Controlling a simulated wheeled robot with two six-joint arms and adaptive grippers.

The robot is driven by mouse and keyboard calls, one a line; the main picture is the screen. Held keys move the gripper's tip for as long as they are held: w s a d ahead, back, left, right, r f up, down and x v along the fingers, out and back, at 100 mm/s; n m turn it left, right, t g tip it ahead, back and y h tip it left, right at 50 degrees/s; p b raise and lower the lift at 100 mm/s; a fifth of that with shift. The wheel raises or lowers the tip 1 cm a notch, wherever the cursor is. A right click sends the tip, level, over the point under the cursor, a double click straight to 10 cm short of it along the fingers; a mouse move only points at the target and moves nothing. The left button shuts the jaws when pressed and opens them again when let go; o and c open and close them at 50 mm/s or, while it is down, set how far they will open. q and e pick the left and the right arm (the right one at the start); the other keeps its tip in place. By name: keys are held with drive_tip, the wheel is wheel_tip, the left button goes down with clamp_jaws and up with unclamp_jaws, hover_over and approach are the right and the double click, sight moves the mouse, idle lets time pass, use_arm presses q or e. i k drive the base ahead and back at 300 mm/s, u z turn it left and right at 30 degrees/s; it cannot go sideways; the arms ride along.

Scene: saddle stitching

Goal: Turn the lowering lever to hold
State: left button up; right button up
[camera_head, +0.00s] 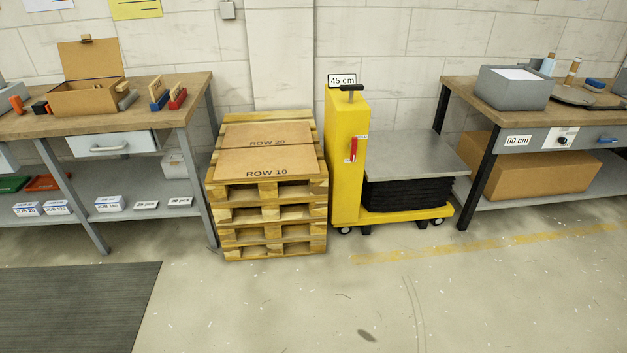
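The red lowering lever (353,149) is on the side of the yellow lift table's column (345,190). It stands close to upright, with small white labels beside it that are too small to read. A black handle (349,88) tops the column, and a sign (342,80) there reads 45 cm. The grey platform (415,155) sits on black bellows, level and empty. Neither of my grippers is in view.
Stacked pallets with boards (265,165) marked ROW 20 and ROW 10 stand left of the lift. Workbenches stand at left (150,105) and right (465,95). A dark mat (80,305) lies at front left. The floor (400,300) in front of the lift is clear.

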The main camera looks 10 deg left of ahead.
sight(354, 144)
drive_tip(key=z, duration=0.6)
drive_tip(key=i, duration=0.85)
drive_tip(key=z, duration=0.65)
drive_tip(key=i, duration=1.25)
drive_tip(key=u, duration=0.3)
